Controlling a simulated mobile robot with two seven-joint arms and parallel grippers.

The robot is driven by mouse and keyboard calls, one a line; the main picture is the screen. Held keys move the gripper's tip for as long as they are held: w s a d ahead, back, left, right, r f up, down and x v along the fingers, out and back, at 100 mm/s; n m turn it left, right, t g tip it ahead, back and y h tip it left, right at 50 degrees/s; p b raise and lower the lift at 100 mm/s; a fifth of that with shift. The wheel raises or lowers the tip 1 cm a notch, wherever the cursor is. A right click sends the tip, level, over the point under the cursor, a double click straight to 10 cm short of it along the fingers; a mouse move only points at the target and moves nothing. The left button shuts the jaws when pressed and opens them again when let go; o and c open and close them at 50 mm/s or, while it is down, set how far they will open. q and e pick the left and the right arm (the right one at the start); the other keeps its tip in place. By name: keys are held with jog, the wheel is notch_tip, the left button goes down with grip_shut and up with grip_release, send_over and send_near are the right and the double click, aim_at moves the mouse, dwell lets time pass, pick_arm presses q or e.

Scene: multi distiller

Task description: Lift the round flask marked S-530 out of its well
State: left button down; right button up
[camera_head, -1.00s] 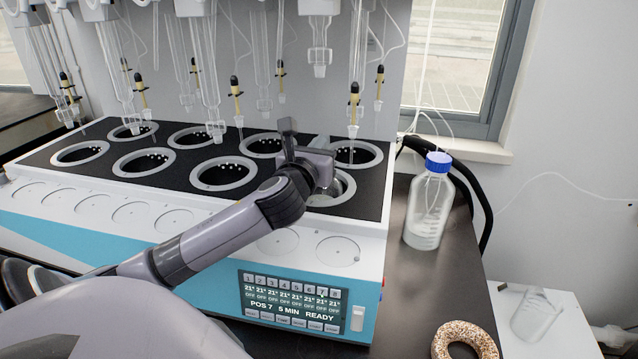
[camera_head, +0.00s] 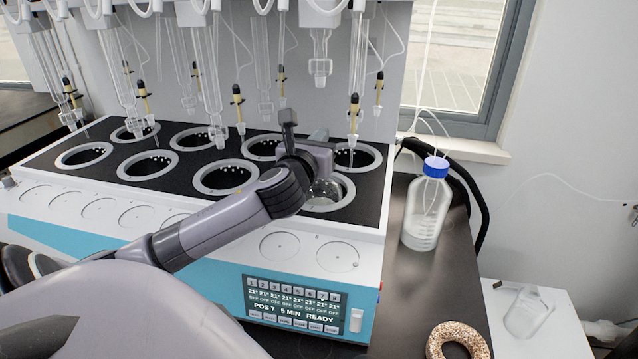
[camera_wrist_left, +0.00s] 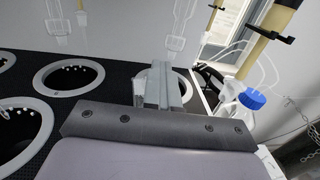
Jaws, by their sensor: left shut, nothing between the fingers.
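A round clear glass flask (camera_head: 326,190) sits in the front right well (camera_head: 345,200) of the black-topped distiller. Only part of the flask shows, and I cannot read a mark on it. My left gripper (camera_head: 318,137) is just above and behind the flask, over the right end of the distiller, and its wrist partly covers the well. In the left wrist view the gripper's fingers (camera_wrist_left: 157,88) are together with nothing between them. They point toward the back right well (camera_wrist_left: 180,82), and the flask does not show there. My right gripper is not in view.
Several open wells surround the gripper, such as a middle front one (camera_head: 225,178). Glass tubes (camera_head: 205,85) and yellow-black probes (camera_head: 353,112) hang above. A blue-capped bottle (camera_head: 427,210) stands right of the distiller on the dark bench, with a cork ring (camera_head: 458,340) nearer the front.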

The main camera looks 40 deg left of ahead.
pick_arm(q)
jog(key=shift+r, duration=0.45)
notch_tip(320, 180, up, 2)
jog(key=shift+r, duration=0.2)
